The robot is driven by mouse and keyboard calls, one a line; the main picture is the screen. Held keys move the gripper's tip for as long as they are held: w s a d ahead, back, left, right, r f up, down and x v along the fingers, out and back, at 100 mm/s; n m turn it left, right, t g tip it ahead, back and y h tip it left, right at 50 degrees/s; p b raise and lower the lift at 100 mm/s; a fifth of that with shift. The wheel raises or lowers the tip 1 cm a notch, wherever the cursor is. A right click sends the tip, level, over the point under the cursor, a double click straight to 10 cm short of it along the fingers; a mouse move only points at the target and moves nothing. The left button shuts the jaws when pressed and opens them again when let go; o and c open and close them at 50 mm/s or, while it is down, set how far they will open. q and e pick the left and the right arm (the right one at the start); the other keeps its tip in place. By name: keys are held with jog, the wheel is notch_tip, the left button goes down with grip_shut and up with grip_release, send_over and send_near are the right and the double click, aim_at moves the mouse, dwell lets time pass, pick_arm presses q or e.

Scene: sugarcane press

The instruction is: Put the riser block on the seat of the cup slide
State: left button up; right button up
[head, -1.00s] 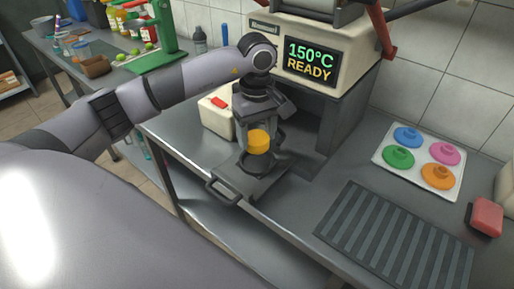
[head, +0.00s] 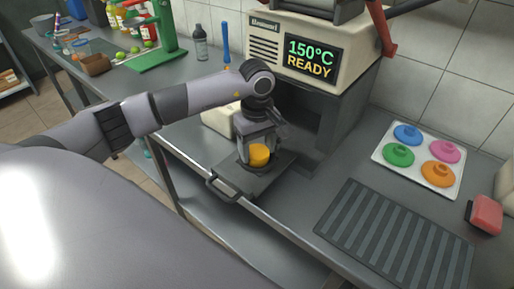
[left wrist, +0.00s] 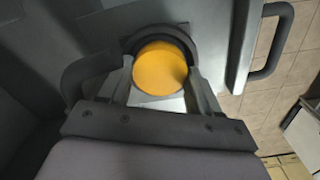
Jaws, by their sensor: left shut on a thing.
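The riser block (head: 259,157), a yellow-orange cylinder, is between the fingers of my left gripper (head: 257,149), which is shut on it. It sits low over the cup slide (head: 234,184), a dark plate with a bar handle pulled out at the counter's front edge. In the left wrist view the block's round face (left wrist: 160,68) lies inside the curve of the dark seat ring (left wrist: 126,47). My left gripper (left wrist: 160,88) has one finger on each side. I cannot tell whether the block's underside touches the seat. My right gripper is not in view.
A cream box (head: 218,121) is close behind my left gripper. A tray of coloured lids (head: 424,184), a ribbed mat (head: 385,245) and a red sponge-like block (head: 486,215) lie to the right.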

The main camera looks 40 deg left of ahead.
aim_at(257, 152)
pick_arm(q)
jog(key=shift+s+f, duration=0.2)
jog(key=shift+f, duration=0.35)
jog(key=o, duration=0.8)
jog(key=shift+r+p, duration=0.45)
jog(key=shift+r, duration=0.05)
notch_tip(257, 152, up, 12)
jog(key=b, duration=0.1)
jog(key=shift+w+r, duration=0.15)
jog(key=shift+r, duration=0.05)
